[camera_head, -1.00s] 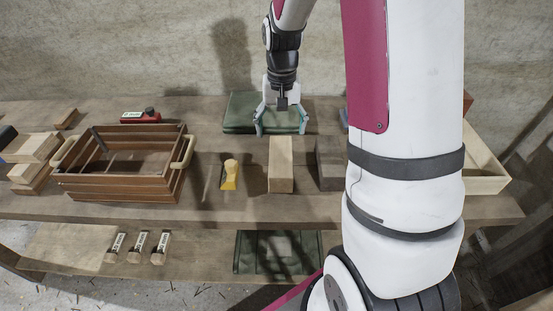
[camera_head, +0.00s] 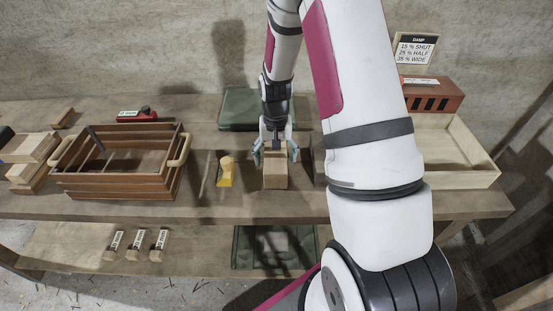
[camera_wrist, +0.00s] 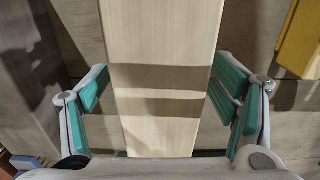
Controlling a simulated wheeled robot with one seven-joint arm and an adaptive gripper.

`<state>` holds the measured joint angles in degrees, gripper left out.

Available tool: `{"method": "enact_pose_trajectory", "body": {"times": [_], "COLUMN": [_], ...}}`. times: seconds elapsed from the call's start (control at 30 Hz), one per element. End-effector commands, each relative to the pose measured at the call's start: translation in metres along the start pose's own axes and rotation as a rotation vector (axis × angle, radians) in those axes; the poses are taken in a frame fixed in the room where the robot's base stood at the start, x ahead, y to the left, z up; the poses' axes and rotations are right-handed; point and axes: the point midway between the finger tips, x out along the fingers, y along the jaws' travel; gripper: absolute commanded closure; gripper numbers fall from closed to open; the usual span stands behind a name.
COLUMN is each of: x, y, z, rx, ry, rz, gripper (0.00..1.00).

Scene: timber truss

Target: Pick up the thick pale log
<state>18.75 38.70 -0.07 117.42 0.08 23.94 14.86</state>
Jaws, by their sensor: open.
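The thick pale log (camera_head: 275,181) is a light, squared timber block on the bench, just right of the yellow tool. My gripper (camera_head: 276,153) is over it, pointing down, with a finger on either side. In the wrist view the log (camera_wrist: 160,45) runs lengthwise between the teal finger pads (camera_wrist: 160,95). The fingers are open, with a visible gap on each side. The log's far part is hidden by my gripper in the head view.
A yellow-handled tool (camera_head: 225,172) stands close left of the log. A slatted wooden crate (camera_head: 120,187) is further left. A dark block (camera_head: 319,160) is close right, partly behind my arm. A pale open tray (camera_head: 460,178) is far right.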

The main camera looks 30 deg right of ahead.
Motion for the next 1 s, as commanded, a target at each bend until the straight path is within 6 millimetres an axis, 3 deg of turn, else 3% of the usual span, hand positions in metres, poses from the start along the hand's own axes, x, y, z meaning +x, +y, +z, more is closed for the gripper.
{"method": "enact_pose_trajectory", "body": {"times": [0.33, 0.63, 1.0], "x": [0.0084, 0.0083, 0.0048], "y": [-0.0002, -0.0002, -0.0004], "z": [-0.0004, -0.0003, -0.001], "rx": [0.0, 0.0, 0.0], "ry": [0.001, 0.001, 0.003], "rz": [-0.001, -0.001, -0.001], "gripper": [0.2, 0.86, 0.89]}}
